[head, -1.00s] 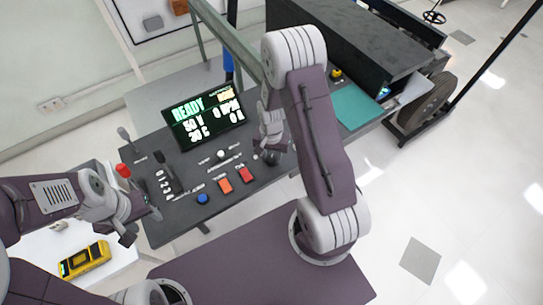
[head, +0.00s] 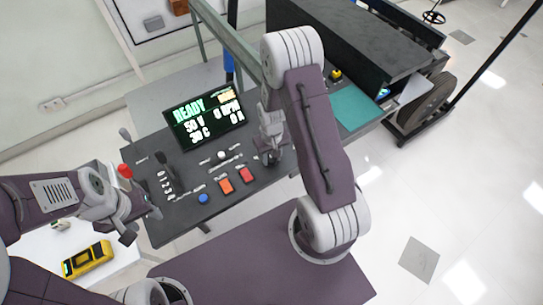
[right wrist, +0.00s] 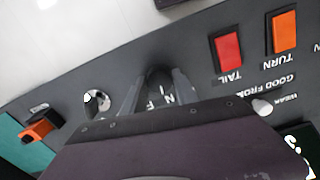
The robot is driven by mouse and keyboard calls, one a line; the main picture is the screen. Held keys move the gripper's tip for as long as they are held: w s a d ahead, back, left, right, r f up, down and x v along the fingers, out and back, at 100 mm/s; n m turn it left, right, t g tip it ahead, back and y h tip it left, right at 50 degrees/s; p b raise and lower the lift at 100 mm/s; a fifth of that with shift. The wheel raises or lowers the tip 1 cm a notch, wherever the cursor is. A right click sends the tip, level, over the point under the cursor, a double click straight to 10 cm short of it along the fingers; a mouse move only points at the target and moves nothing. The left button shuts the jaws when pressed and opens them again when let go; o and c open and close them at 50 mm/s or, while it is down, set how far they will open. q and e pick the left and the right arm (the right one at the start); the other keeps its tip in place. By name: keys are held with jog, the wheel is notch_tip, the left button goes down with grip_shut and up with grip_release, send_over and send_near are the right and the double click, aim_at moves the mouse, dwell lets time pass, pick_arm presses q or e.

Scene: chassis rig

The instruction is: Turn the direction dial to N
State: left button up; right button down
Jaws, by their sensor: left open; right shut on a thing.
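The direction dial (right wrist: 158,76) is a dark knob on the black control panel (right wrist: 200,50), seen in the right wrist view. My right gripper (right wrist: 155,88) is shut on it, one finger on each side. Letters that look like F and N show beside the dial, partly hidden by the fingers; which one it points at I cannot tell. In the head view my right gripper (head: 270,157) is low over the panel's right part and mostly hides the dial. My left gripper (head: 142,223) is open and empty by the panel's front left corner.
The panel bears a READY screen (head: 204,115), a red button (head: 246,175), an orange button (head: 226,186), a blue button (head: 203,198), a slotted lever (head: 163,161) and a red-topped knob (head: 124,171). A yellow meter (head: 87,259) lies on a white surface at lower left.

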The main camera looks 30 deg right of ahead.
aim_at(271, 159)
jog(key=shift+n, duration=0.9)
jog(key=c, duration=0.9)
grip_release()
jog(key=shift+c, duration=0.2)
notch_tip(271, 159, up, 9)
jog(key=shift+r, duration=0.1)
